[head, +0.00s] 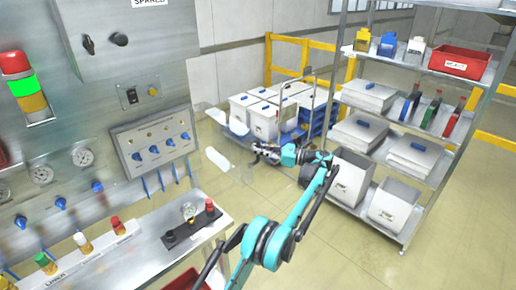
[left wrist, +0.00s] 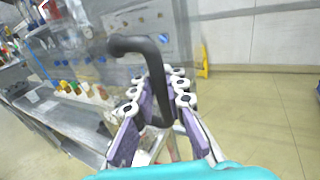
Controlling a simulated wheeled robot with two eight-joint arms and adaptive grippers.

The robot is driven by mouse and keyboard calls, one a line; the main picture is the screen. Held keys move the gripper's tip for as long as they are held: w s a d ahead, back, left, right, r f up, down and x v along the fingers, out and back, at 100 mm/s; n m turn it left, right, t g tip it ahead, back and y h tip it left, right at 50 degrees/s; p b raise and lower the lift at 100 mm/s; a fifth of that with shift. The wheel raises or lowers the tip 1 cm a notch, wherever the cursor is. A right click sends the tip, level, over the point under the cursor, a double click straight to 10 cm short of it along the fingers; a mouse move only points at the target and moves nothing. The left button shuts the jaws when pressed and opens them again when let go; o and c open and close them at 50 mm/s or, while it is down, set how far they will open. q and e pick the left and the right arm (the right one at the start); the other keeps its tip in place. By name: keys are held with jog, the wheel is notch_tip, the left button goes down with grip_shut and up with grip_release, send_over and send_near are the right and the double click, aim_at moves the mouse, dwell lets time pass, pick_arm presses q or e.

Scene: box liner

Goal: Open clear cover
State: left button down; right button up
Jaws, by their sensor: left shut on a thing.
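My left gripper (head: 266,152) is at the end of the teal arm, out in front of the machine panel on the left. In the left wrist view the gripper's purple and white fingers (left wrist: 158,98) are shut around a bent black handle (left wrist: 140,45). A see-through sheet, apparently the clear cover (left wrist: 105,38), stands behind the handle, with the panel showing through it. In the head view the cover is hard to make out; pale glare shows left of the gripper. Its hinge side cannot be told. My right gripper is not in view.
The grey panel (head: 100,105) with gauges and blue valves stands at left above a metal ledge (head: 165,255). A shelf rack (head: 412,130) with bins stands at right. White boxes (head: 264,118) and a yellow rail (head: 290,40) are behind. Floor is free in the lower right.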

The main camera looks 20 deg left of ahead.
pick_arm(q)
jog(key=shift+w+d+g, duration=0.25)
jog(key=shift+w+g, duration=0.05)
jog(key=shift+w, duration=0.2)
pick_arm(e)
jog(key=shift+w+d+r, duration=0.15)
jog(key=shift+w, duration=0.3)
pick_arm(q)
jog(key=c, duration=1.5)
grip_release()
jog(key=shift+d, duration=0.1)
jog(key=shift+c, duration=0.2)
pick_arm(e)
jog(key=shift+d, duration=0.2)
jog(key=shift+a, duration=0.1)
pick_arm(q)
jog(key=shift+s, duration=0.1)
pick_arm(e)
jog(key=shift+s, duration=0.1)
